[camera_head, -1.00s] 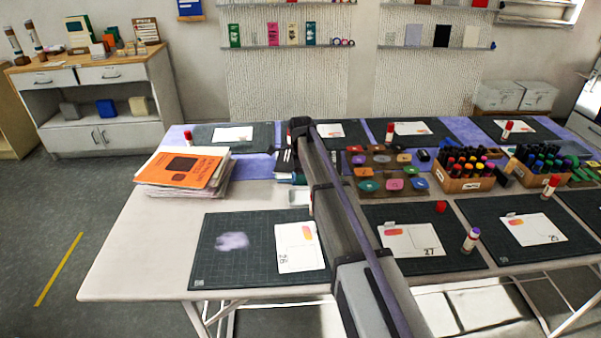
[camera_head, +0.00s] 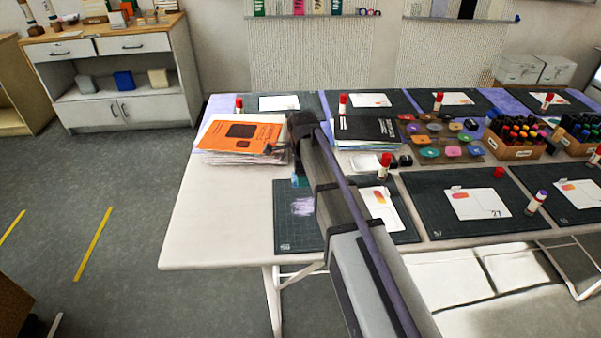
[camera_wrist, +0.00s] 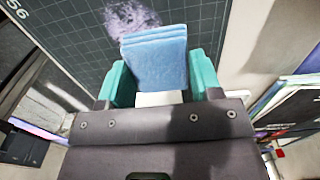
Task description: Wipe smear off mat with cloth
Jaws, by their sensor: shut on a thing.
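A dark gridded mat (camera_head: 290,240) lies on the near left of the white table. A pale purple smear (camera_head: 303,206) is on its left half, beside my arm; it also shows in the wrist view at the top (camera_wrist: 130,18). My gripper (camera_wrist: 160,85) has teal fingers and is shut on a folded blue cloth (camera_wrist: 158,58). In the wrist view the cloth is just short of the smear, near the mat's edge. In the head view the teal fingertips show at the mat's far edge; my arm hides the cloth.
A white card (camera_head: 381,209) lies on the mat's right part. A stack of books with an orange cover (camera_head: 240,137) is at the back left. A dark book stack (camera_head: 366,130) and a red-capped glue stick (camera_head: 384,166) stand right of my arm.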

